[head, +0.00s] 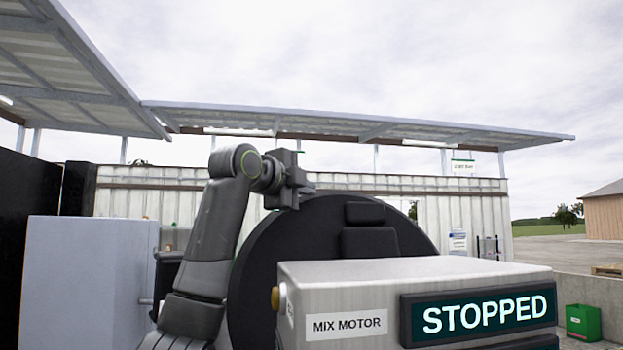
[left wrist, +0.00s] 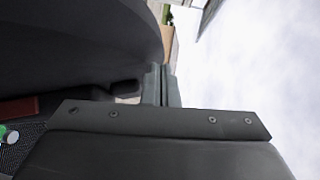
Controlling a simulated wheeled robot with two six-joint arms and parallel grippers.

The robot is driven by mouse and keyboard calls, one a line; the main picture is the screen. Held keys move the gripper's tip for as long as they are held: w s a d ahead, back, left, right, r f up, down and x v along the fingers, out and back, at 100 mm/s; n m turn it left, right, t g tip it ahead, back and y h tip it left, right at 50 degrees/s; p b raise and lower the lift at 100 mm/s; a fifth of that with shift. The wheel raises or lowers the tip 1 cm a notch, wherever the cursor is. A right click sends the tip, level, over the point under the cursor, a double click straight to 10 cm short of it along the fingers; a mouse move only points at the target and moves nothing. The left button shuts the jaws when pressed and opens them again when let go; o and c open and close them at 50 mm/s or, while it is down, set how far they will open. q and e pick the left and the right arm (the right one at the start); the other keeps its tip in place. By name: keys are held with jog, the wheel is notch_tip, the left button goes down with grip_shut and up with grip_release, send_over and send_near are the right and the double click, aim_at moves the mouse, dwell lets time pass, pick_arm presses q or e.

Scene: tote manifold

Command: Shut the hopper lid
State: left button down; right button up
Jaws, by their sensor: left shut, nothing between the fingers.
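The hopper lid looks to be the large dark round disc (head: 325,222), standing on edge and facing me behind the mix motor box. Its lower part is hidden by that box. My left gripper (head: 291,201) is at the disc's upper left edge, shut and empty. I cannot tell from the head view whether it touches the disc. In the left wrist view the shut fingers (left wrist: 161,86) lie close beside a large dark curved surface (left wrist: 75,40), which looks like the same lid. The hopper's opening is hidden. My right gripper is not in view.
The mix motor box (head: 345,290) with a "STOPPED" display (head: 480,313) fills the lower right foreground. A grey cabinet (head: 85,280) stands at the left. A green crate (head: 583,322) sits by a low wall at the far right. Open air lies above the disc.

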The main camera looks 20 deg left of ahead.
pick_arm(q)
jog(key=w+a+f, duration=0.5)
jog(key=w+a, duration=0.2)
jog(key=w, duration=0.3)
jog(key=shift+w, duration=0.15)
jog(key=shift+d, duration=0.1)
dwell(0.5)
